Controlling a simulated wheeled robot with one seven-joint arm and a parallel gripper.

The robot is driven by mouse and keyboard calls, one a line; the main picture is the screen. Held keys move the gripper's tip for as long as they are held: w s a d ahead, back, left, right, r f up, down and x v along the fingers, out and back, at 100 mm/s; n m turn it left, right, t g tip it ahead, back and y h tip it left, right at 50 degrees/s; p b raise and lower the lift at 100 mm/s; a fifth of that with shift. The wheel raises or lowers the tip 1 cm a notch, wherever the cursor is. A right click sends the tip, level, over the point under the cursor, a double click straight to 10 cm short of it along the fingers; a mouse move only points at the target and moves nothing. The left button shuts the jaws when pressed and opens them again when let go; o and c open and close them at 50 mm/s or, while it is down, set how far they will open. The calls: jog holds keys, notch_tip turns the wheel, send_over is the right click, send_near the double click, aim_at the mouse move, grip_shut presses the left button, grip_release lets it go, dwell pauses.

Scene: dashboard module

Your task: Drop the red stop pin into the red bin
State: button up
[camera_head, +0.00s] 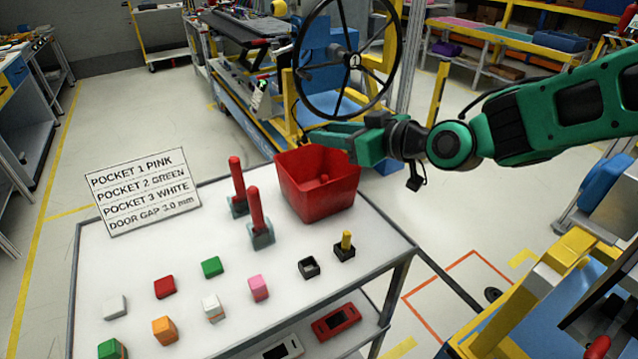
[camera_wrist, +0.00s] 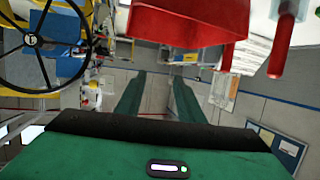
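The red bin (camera_head: 318,197) stands at the far right part of the white table. Two red pins stand upright in grey-blue holders left of the bin, one farther back (camera_head: 237,178) and one nearer (camera_head: 256,208). My green gripper (camera_head: 316,137) is level, just behind and above the bin's far rim. In the wrist view my gripper (camera_wrist: 159,78) has its fingers apart with nothing between them. The bin (camera_wrist: 188,22) also shows there, at the top.
Several coloured blocks lie nearer, including a pink one (camera_head: 259,289). A sign (camera_head: 143,192) stands at the table's left edge. A black handwheel (camera_head: 352,62) stands behind.

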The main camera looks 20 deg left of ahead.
jog(key=v, duration=0.9)
jog(key=shift+s+d, duration=0.1)
